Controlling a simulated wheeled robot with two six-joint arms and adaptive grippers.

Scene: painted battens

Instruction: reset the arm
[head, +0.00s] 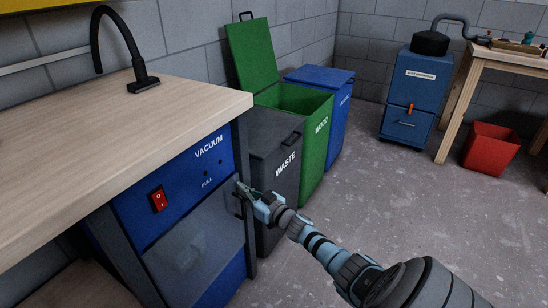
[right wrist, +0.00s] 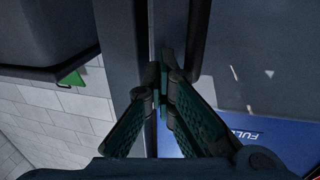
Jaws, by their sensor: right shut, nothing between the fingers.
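My right arm comes in from the lower right in the head view. My right gripper (head: 243,190) is at the right edge of the vacuum cabinet's grey door (head: 196,252), beside a dark handle (head: 239,206). The fingers are shut with nothing between them. In the right wrist view the closed fingertips (right wrist: 164,76) are close to a dark upright bar; I cannot tell whether they touch it. The door looks closed. My left gripper is in neither view.
The wooden worktop (head: 120,120) lies above the cabinet. A grey waste bin (head: 272,150), a green wood bin (head: 318,150) with its lid up and a blue bin (head: 345,110) stand beside it. A red bin (head: 490,149) is at the right. The middle floor is clear.

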